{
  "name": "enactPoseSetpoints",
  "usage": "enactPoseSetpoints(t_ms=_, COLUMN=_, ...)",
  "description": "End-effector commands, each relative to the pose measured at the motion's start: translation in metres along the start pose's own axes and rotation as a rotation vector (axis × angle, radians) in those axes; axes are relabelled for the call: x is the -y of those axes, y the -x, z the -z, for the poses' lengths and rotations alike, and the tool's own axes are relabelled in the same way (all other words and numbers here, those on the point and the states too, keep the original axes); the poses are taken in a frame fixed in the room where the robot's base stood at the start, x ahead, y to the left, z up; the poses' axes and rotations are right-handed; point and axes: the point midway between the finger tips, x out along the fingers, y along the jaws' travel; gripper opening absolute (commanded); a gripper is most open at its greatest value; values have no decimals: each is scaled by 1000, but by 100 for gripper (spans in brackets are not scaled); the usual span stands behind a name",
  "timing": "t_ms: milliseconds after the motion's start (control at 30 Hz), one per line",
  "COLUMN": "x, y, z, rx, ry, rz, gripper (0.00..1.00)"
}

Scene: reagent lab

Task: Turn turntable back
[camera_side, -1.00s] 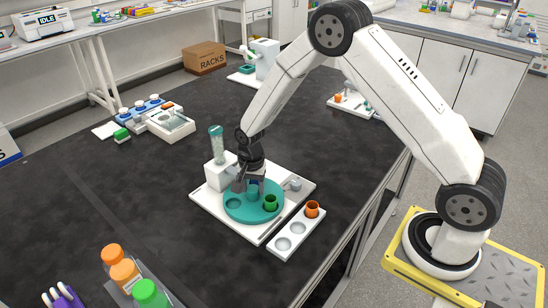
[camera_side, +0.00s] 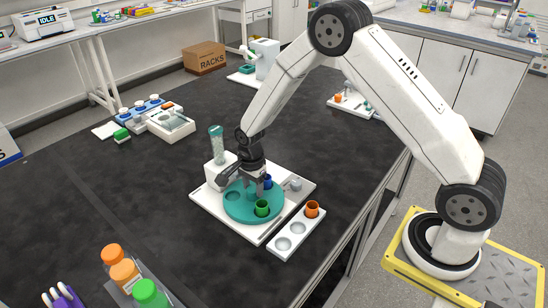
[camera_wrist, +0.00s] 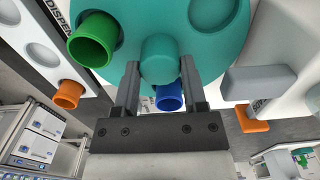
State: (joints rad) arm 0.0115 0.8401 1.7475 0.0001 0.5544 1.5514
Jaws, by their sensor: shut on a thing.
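The teal turntable (camera_side: 240,212) sits on a white base plate (camera_side: 215,208). It carries a green cup (camera_side: 262,208) at the front and a blue cup (camera_side: 268,181) at the back right. It also has empty wells. In the wrist view the round teal knob (camera_wrist: 160,58) rises from the turntable's middle. My gripper (camera_wrist: 160,75) is shut on the knob, one finger on each side. The green cup (camera_wrist: 93,40) and the blue cup (camera_wrist: 169,96) also show there. In the side view my gripper hides most of the knob.
A white strip (camera_side: 284,244) with an orange cup (camera_side: 312,208) stands beside the base plate at front right. A white dispenser (camera_side: 216,172) with a clear tube stands at the turntable's back left. Capped bottles (camera_side: 125,275) stand at the front left.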

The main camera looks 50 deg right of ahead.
Motion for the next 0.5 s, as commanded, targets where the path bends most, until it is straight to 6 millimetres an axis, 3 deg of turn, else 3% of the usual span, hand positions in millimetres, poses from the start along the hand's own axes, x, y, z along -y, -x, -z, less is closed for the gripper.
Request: enactPoseSetpoints(t_ms=500, x=0, y=1, z=0, rx=0, ry=-257, rz=1, gripper=0)
